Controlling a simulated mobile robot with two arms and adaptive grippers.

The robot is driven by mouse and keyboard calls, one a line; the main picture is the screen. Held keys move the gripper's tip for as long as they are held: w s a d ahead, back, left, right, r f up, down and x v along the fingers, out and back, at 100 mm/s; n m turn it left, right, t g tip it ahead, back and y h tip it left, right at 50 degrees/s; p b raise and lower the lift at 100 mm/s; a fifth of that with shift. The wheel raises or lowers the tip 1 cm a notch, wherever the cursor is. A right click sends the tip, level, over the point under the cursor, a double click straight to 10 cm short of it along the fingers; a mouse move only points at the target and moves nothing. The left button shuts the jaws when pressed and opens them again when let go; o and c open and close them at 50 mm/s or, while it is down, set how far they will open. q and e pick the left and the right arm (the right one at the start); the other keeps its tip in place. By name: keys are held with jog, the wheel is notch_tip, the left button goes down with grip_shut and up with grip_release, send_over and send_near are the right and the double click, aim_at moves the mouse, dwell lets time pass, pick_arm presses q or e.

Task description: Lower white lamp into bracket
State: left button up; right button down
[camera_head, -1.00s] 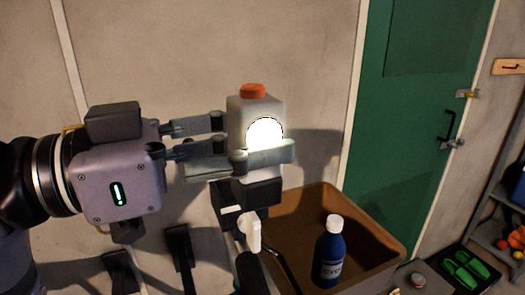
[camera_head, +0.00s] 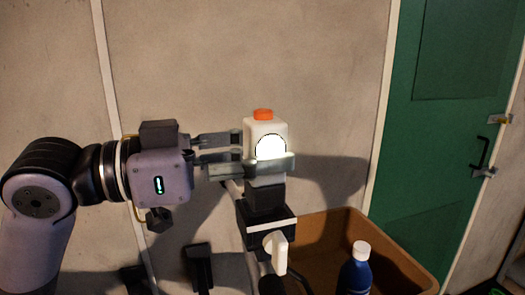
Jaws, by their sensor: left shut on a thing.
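The white lamp (camera_head: 258,131) has an orange cap on top, a glowing round face and a dark base (camera_head: 265,197). My left gripper (camera_head: 270,163) is shut on its body from the left and holds it upright. Directly below in the picture is a black bracket (camera_head: 255,238) with a pale strip along its upper edge. The dark base lines up with the bracket's top; I cannot tell whether it touches or sits inside. My right gripper is not in view.
A white handle-like part (camera_head: 276,250) hangs below the bracket. A green door (camera_head: 445,130) is at the right. The wall behind the lamp is bare.

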aim_at(247, 184)
pick_arm(q)
jog(key=shift+f, duration=0.25)
dwell(0.4)
jog(key=shift+f+b, duration=0.15)
jog(key=shift+b, duration=0.15)
jog(key=shift+f+b, duration=0.85)
jog(key=shift+f, duration=0.5)
jog(key=o, duration=1.3)
jog(key=shift+a, duration=0.1)
jog(key=v, duration=1.2)
